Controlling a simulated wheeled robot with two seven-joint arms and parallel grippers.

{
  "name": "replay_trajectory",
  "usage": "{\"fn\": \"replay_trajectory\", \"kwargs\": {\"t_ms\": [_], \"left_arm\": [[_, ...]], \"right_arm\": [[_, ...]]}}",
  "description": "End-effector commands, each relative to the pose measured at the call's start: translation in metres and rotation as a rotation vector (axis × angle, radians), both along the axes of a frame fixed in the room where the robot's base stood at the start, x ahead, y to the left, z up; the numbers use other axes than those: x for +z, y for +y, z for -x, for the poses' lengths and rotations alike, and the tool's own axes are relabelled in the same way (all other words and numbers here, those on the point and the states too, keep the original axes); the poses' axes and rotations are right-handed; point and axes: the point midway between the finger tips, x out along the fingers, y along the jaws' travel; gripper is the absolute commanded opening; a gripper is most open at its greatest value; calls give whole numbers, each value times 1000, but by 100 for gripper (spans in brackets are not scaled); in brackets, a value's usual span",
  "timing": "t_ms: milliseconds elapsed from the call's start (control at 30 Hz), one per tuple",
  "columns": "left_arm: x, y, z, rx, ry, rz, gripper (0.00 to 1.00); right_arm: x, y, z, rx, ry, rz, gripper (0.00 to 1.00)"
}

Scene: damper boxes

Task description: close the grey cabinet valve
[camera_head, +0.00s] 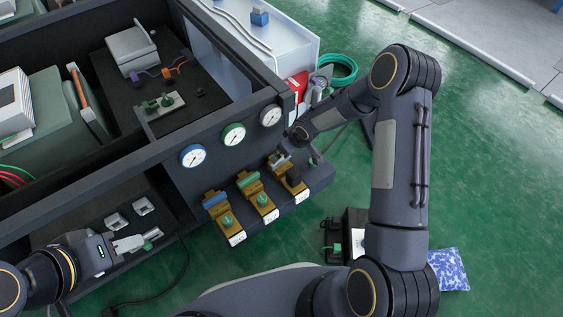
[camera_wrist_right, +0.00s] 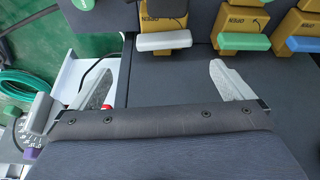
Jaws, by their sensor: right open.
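The grey cabinet valve has a brown-yellow body and a light grey bar handle (camera_wrist_right: 164,40). In the right wrist view the handle lies crosswise, ahead of my right gripper (camera_wrist_right: 163,88). That gripper is open and empty, with one finger on each side of the handle's line, apart from it. In the head view my right arm covers much of this valve, below the grey-rimmed gauge (camera_head: 271,115). My left gripper (camera_head: 153,238) hangs at the lower left, away from the valves; its jaw gap is unclear.
The valve with a green handle (camera_head: 248,179) and the one with a blue handle (camera_head: 215,200) stand in the same row. A green hose coil (camera_head: 338,70) and a red box (camera_head: 297,87) are right of the cabinet. A blue-white bag (camera_head: 449,270) lies on the green floor.

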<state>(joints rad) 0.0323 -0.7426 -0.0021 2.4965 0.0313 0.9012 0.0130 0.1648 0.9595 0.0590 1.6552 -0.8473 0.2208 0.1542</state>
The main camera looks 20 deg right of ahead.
Motion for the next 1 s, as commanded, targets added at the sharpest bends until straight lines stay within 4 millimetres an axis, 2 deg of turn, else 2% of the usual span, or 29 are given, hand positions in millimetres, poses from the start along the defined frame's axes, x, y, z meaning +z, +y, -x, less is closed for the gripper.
{"fn": "replay_trajectory", "kwargs": {"t_ms": [33, 600, 1000], "left_arm": [[-2, 0, 0, 0, 0, 0, 36], [-29, 0, 0, 0, 0, 0, 36], [-30, 0, 0, 0, 0, 0, 36]], "right_arm": [[-11, 4, -1, 10, 2, -4, 100], [-82, 19, -24, 18, 3, -6, 100], [-87, 19, -27, 18, 3, -5, 99]]}}
